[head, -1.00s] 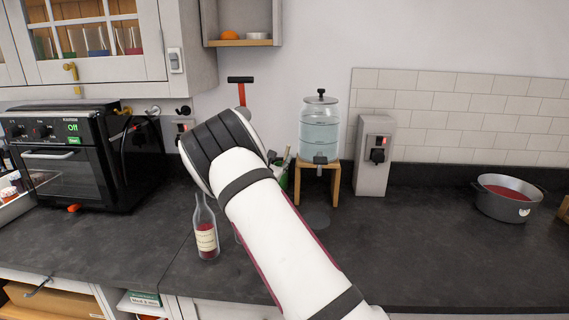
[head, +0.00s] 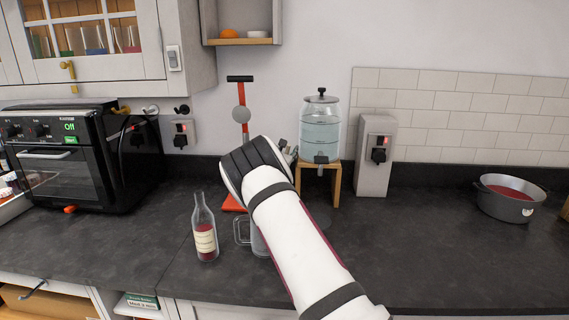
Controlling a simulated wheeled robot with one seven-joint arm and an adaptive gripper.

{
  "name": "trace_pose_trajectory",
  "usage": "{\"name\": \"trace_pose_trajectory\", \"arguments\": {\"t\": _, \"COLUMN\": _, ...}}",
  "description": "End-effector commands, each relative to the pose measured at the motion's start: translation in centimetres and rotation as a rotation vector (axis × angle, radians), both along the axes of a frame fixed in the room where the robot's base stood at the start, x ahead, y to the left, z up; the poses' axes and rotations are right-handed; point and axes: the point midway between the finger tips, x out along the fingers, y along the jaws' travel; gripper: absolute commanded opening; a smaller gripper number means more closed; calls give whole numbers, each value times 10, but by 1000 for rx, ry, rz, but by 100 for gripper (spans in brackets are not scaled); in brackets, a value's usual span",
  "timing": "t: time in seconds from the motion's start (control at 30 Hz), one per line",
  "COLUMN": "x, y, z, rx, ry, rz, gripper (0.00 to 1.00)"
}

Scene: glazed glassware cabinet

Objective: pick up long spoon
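I cannot make out a long spoon in the head view. My white and black arm reaches from the bottom centre over the counter and hides the area behind its wrist. Small grey parts (head: 288,152) show just past the wrist, left of the drink dispenser. I cannot tell if they belong to my gripper or to things behind it. My gripper's fingers cannot be made out.
A bottle with red liquid (head: 206,238) and a partly hidden clear mug (head: 242,232) stand left of my arm. A red-orange stand (head: 240,128) is behind. The glass dispenser (head: 320,128) sits on a wooden stand (head: 334,180).

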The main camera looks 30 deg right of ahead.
Motion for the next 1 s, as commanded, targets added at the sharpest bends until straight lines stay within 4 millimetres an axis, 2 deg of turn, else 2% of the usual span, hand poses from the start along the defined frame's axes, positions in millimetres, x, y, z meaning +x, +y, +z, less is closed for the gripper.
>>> {"name": "trace_pose_trajectory", "arguments": {"t": 0.17, "x": 0, "y": 0, "z": 0, "rx": 0, "ry": 0, "rz": 0, "gripper": 36}}
{"name": "trace_pose_trajectory", "arguments": {"t": 0.3, "x": 0, "y": 0, "z": 0, "rx": 0, "ry": 0, "rz": 0, "gripper": 5}}
{"name": "trace_pose_trajectory", "arguments": {"t": 0.33, "x": 0, "y": 0, "z": 0, "rx": 0, "ry": 0, "rz": 0, "gripper": 0}}
{"name": "trace_pose_trajectory", "arguments": {"t": 0.77, "x": -1, "y": 1, "z": 2, "rx": 0, "ry": 0, "rz": 0, "gripper": 0}}
{"name": "trace_pose_trajectory", "arguments": {"t": 0.87, "x": -3, "y": 2, "z": 6, "rx": -1, "ry": 1, "rz": 0, "gripper": 0}}
{"name": "trace_pose_trajectory", "arguments": {"t": 1.0, "x": -3, "y": 2, "z": 21, "rx": -1, "ry": -3, "rz": -1, "gripper": 0}}
